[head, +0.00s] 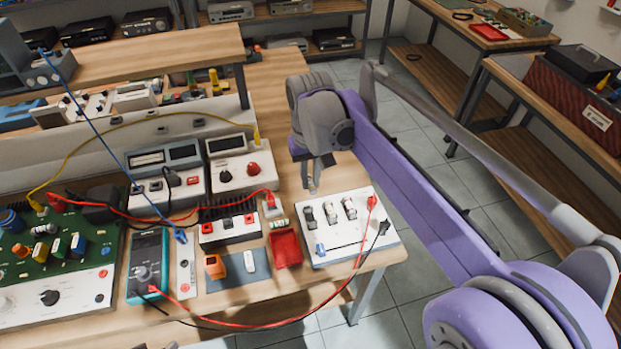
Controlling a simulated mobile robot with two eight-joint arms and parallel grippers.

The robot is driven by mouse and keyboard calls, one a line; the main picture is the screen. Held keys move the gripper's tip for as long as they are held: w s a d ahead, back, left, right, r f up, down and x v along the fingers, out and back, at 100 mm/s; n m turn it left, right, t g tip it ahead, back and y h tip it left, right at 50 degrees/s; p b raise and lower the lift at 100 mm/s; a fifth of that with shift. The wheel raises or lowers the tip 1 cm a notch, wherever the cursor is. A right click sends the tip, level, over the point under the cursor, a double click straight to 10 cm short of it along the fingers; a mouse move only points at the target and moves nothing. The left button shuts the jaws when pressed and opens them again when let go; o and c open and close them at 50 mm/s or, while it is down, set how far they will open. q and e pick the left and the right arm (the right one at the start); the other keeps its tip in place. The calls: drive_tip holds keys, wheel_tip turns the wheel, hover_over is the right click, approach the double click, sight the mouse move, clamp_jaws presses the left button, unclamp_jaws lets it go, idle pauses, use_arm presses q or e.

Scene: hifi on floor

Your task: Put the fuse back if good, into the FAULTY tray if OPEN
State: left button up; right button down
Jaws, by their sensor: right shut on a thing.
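My right gripper (312,184) is shut at the back edge of a white panel (371,240), above the table. It appears to hold the fuse, but the thing between the fingers is too small and shaded to make out clearly. The panel bears a row of small holders (331,211), a blue part (320,249), and red and black plugs at its right side. An empty-looking red tray (285,248) lies just left of the panel; no label on it can be read. A teal meter (148,262) with a dial lies further left. My left gripper is out of view.
Red and black leads (250,326) loop along the table's front edge to the panel. A black-and-white terminal block (229,227), a grey mat (239,269) with orange and white pieces, and instruments (240,166) crowd the left.

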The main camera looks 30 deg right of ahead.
sight(310, 184)
drive_tip(key=shift+r+p, duration=1.35)
drive_tip(key=shift+r, duration=0.95)
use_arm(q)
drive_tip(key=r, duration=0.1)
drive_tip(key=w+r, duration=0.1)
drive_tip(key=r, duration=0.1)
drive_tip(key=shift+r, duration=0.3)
use_arm(e)
drive_tip(key=shift+f, duration=0.15)
